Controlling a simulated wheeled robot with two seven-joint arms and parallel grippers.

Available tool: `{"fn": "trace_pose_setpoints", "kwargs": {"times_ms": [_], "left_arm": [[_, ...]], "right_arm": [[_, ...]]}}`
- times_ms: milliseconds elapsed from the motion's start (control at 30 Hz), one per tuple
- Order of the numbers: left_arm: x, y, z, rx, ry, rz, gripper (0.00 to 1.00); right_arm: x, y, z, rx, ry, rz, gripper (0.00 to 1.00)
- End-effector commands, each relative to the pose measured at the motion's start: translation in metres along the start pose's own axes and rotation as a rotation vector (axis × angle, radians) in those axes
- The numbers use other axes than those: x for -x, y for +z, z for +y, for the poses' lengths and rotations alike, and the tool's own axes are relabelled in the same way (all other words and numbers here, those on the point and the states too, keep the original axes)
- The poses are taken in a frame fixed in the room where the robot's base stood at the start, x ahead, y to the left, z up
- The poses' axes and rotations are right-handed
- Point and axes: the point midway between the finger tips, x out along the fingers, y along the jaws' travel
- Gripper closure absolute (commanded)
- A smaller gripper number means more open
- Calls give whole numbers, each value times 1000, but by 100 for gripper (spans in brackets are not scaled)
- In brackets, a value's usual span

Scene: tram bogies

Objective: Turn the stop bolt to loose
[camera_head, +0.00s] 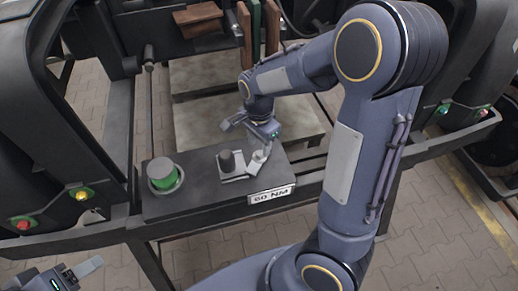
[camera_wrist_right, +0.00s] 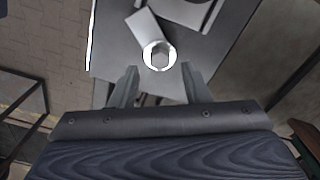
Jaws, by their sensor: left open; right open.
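The stop bolt looks to be the grey hex head in a white ring (camera_head: 260,155), at the right of a dark plate (camera_head: 215,199) labelled 60 Nm. A flat grey bar (camera_head: 257,167) runs out from the ring. In the right wrist view the bolt head (camera_wrist_right: 159,56) is just beyond the fingertips, between their lines, and the bar (camera_wrist_right: 146,27) points up and left. My right gripper (camera_head: 251,134) is open and empty, above the bolt; it also shows in the right wrist view (camera_wrist_right: 160,84). My left gripper (camera_head: 84,271) is open at the bottom left, partly cut off.
A green cup with a grey top (camera_head: 163,175) and a dark knob on a grey bracket (camera_head: 228,162) share the plate. Indicator lamps (camera_head: 82,195) sit on the left frame. Dark bogie frames stand on both sides. My right arm hides part of the right side.

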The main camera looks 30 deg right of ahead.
Motion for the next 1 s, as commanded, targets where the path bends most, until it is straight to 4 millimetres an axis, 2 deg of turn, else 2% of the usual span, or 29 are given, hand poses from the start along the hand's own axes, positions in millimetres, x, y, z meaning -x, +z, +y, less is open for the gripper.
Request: {"fn": "trace_pose_setpoints", "kwargs": {"times_ms": [33,200,567,900,1000], "left_arm": [[0,0,0,0,0,0,42],[-1,0,0,0,0,0,42],[-1,0,0,0,0,0,42],[-1,0,0,0,0,0,42],[-1,0,0,0,0,0,42]], "right_arm": [[-9,0,1,-1,5,-1,57],[-28,0,1,-1,2,-2,57],[-33,0,0,1,-1,-2,57],[-33,0,0,1,-1,-2,100],[-33,0,0,3,-1,-2,100]]}}
